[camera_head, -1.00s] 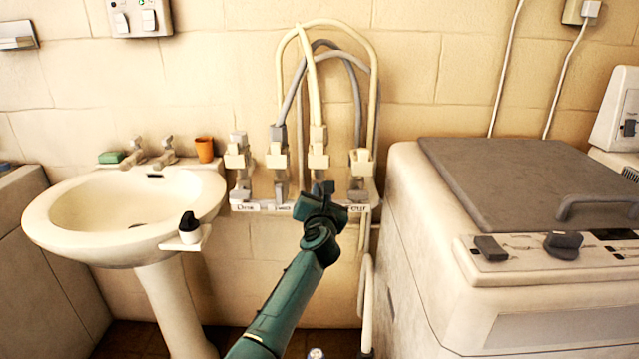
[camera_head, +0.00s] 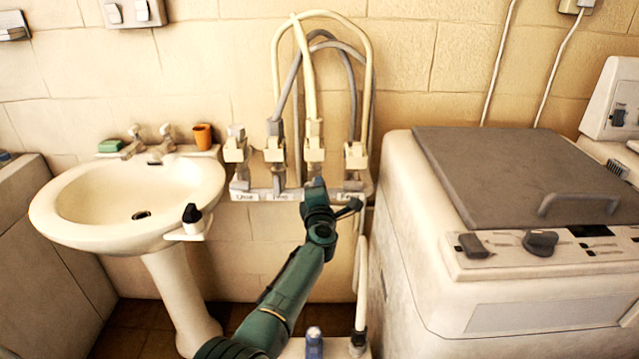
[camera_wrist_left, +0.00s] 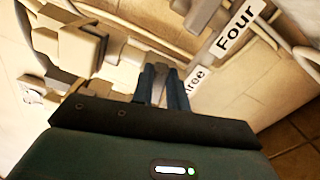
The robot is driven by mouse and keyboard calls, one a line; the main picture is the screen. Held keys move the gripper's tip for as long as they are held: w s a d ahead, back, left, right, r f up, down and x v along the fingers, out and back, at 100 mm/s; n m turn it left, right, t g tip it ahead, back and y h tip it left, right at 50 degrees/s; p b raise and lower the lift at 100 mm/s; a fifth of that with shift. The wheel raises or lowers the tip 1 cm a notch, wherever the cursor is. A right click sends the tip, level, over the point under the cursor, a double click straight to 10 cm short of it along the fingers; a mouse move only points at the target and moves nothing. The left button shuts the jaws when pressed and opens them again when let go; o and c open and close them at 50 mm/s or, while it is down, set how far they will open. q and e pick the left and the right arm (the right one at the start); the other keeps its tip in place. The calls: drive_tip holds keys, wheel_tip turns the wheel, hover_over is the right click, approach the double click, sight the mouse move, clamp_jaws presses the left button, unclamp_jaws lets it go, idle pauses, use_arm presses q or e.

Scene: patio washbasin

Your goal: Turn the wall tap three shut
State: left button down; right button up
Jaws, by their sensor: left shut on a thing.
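Several wall taps stand in a row on a white rail with labels. Wall tap three (camera_head: 314,150) is third from the left, with a cream body; its lower part is hidden behind my left gripper (camera_head: 316,184). In the left wrist view, my left gripper (camera_wrist_left: 164,88) has its two fingers close together, shut on tap three's handle, beside the partly covered "Three" label (camera_wrist_left: 197,84) and the "Four" label (camera_wrist_left: 234,28). The handle is mostly hidden, so I cannot tell its angle. My right gripper is not in view.
Neighbouring taps, tap two (camera_head: 275,150) and tap four (camera_head: 355,155), stand close on either side. Hoses (camera_head: 320,14) arch above the taps. A washbasin (camera_head: 75,215) is at the left, and a washing machine (camera_head: 420,260) at the right.

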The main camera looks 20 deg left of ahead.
use_arm(q)
drive_tip(key=shift+f+m+p, duration=0.1)
drive_tip(key=shift+m+p, duration=0.25)
drive_tip(key=shift+m, duration=0.95)
drive_tip(key=c, duration=1.4)
unclamp_jaws()
drive_tip(key=shift+f, duration=0.1)
